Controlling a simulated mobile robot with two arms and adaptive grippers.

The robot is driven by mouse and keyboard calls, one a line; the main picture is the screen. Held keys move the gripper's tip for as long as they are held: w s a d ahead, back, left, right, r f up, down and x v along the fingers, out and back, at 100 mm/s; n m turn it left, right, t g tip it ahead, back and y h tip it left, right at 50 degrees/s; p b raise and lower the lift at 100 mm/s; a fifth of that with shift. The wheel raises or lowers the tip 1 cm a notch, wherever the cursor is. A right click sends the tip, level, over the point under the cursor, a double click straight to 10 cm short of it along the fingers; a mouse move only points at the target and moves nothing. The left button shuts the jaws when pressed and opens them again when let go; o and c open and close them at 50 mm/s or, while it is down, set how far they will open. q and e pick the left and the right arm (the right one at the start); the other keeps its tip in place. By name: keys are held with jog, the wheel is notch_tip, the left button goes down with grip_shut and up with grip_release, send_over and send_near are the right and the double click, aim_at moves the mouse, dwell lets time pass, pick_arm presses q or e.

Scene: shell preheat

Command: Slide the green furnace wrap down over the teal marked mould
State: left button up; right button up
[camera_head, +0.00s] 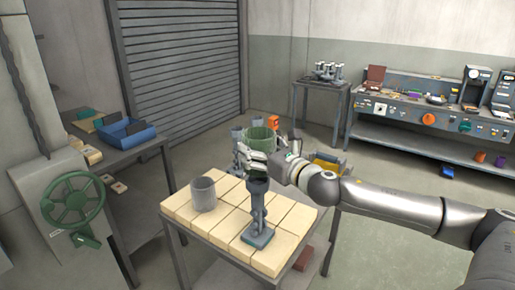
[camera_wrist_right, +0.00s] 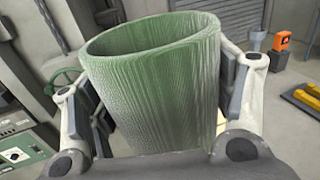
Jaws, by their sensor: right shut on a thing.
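My right gripper (camera_head: 268,153) is shut on the green furnace wrap (camera_head: 258,136), an open-topped, ribbed sleeve. In the right wrist view the wrap (camera_wrist_right: 150,90) is upright or nearly so, with a finger on each side. The gripper holds it above the far side of the tiled table. A dark grey-blue mould (camera_head: 257,205) with a cup top and flat foot stands upright near the table's front right. The wrap appears behind and above it, not around it. Another mould (camera_head: 237,143) shows partly behind the wrap. I cannot make out a clear teal mark on either.
A grey sleeve (camera_head: 203,194) stands on the left of the tiled table (camera_head: 222,225). An orange device (camera_head: 274,121) is behind the wrap. A side table with a blue tray (camera_head: 127,135) and a green handwheel (camera_head: 73,203) are at left. The table's front left tiles are clear.

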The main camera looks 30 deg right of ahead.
jog(key=f+b, duration=0.1)
jog(key=f, duration=0.1)
jog(key=f+b, duration=0.2)
jog(key=shift+w+f, duration=0.2)
jog(key=shift+f, duration=0.1)
jog(key=shift+w+f+b, duration=0.1)
jog(key=shift+f+b, duration=0.6)
jog(key=shift+b, duration=0.05)
notch_tip(320, 180, down, 2)
jog(key=shift+b, duration=0.8)
jog(key=shift+f+b, duration=0.3)
jog(key=shift+f, duration=0.05)
jog(key=b, duration=0.4)
send_over(262, 221)
jog(key=w, duration=0.2)
jog(key=f, duration=0.5)
jog(key=shift+w+f, duration=0.15)
jog(key=shift+w, duration=0.05)
pick_arm(q)
notch_tip(262, 221, down, 20)
jog(key=w+b, duration=0.1)
jog(key=b, duration=0.7)
jog(key=shift+w+b, duration=0.25)
jog(key=shift+b, duration=0.05)
pick_arm(e)
jog(key=shift+f, duration=5.35)
pick_arm(q)
jog(key=shift+d+r, duration=0.1)
jog(key=shift+r, duration=0.1)
